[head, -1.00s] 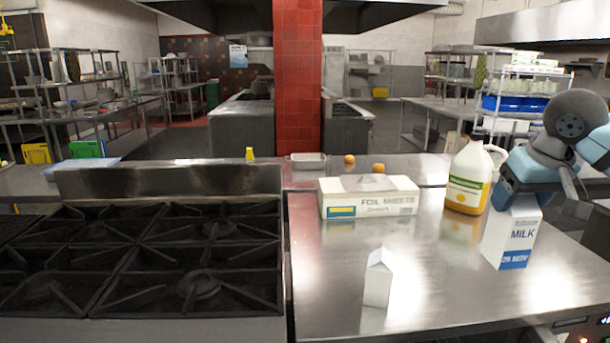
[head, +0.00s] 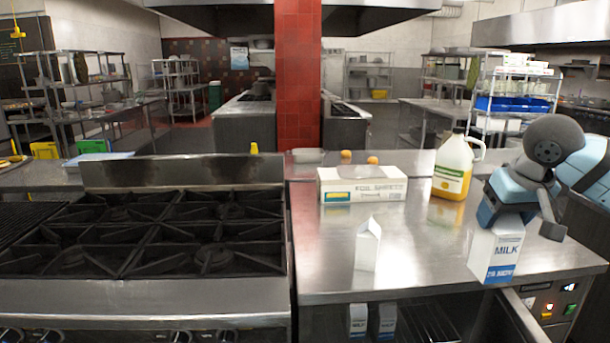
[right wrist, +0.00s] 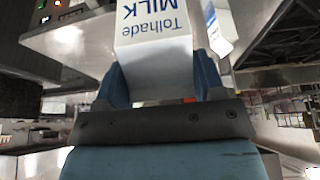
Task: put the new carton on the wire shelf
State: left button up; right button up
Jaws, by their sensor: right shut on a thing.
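A white and blue milk carton (head: 497,252) is held upright by its top in my right gripper (head: 503,218), near the right front of the steel counter. In the right wrist view the carton (right wrist: 155,40) sits between the two blue fingers of the gripper (right wrist: 160,75). A second, plain white carton (head: 367,247) stands on the counter to the left. Below the counter top, a wire shelf (head: 430,325) shows in an opening, with two milk cartons (head: 358,320) (head: 384,321) at its left side. My left gripper is out of view.
A foil sheets box (head: 362,190), a jug with yellow liquid (head: 453,168) and two orange round items (head: 372,160) are at the back of the counter. A stove (head: 180,235) adjoins on the left. The wire shelf's middle looks free.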

jog(key=s+a+f, duration=0.1)
jog(key=a+f, duration=0.5)
jog(key=f, duration=0.6)
jog(key=a+f, duration=0.5)
jog(key=f, duration=0.7)
pick_arm(q)
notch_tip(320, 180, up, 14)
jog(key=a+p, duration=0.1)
jog(key=p, duration=1.6)
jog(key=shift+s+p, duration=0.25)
jog(key=shift+p, duration=0.15)
pick_arm(e)
jog(key=w+r+v, duration=0.1)
jog(key=w+v, duration=0.2)
jog(key=v, duration=1.8)
jog(key=shift+r, duration=0.25)
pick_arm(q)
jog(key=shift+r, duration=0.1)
